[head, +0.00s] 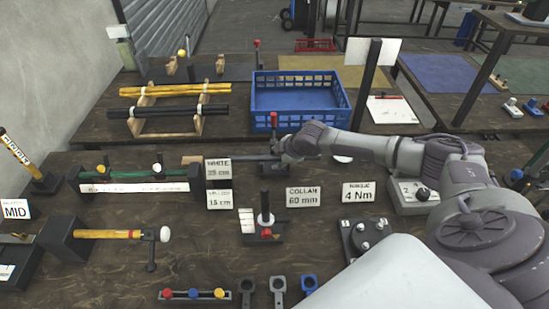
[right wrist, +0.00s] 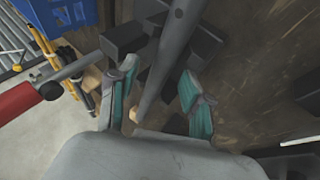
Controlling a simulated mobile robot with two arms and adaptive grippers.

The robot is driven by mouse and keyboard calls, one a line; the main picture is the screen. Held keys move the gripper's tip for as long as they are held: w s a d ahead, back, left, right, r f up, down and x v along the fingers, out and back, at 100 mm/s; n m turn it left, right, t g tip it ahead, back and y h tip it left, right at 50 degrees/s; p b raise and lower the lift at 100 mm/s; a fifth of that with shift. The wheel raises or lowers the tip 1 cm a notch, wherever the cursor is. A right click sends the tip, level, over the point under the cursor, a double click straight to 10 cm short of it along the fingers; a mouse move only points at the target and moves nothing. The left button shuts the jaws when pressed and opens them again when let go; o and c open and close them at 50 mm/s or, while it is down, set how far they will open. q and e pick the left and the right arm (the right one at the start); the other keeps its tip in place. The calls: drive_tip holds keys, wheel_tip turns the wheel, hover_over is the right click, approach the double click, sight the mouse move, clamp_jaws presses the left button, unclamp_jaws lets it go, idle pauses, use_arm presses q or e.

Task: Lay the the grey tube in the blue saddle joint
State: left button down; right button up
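The grey tube (right wrist: 172,60) runs between the two teal-padded fingers of my right gripper (right wrist: 160,98) in the right wrist view. Gaps show on both sides of it, so the gripper looks open around it. In the head view the right gripper (head: 284,150) is at the middle of the bench, and the tube (head: 255,160) sticks out to its left. Dark block-shaped supports are close to the tube in the wrist view. A blue fitting with a round top, seemingly the blue saddle joint (head: 309,285), is at the bench's front edge. My left gripper is out of view.
Two similar grey fittings (head: 262,289) stand left of the blue one. A blue crate (head: 299,108) and a rack with yellow and black rods (head: 172,106) are behind. Label cards and a small black press (head: 264,228) lie between the gripper and the front edge.

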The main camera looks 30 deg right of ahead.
clamp_jaws()
drive_tip(key=shift+r, duration=0.15)
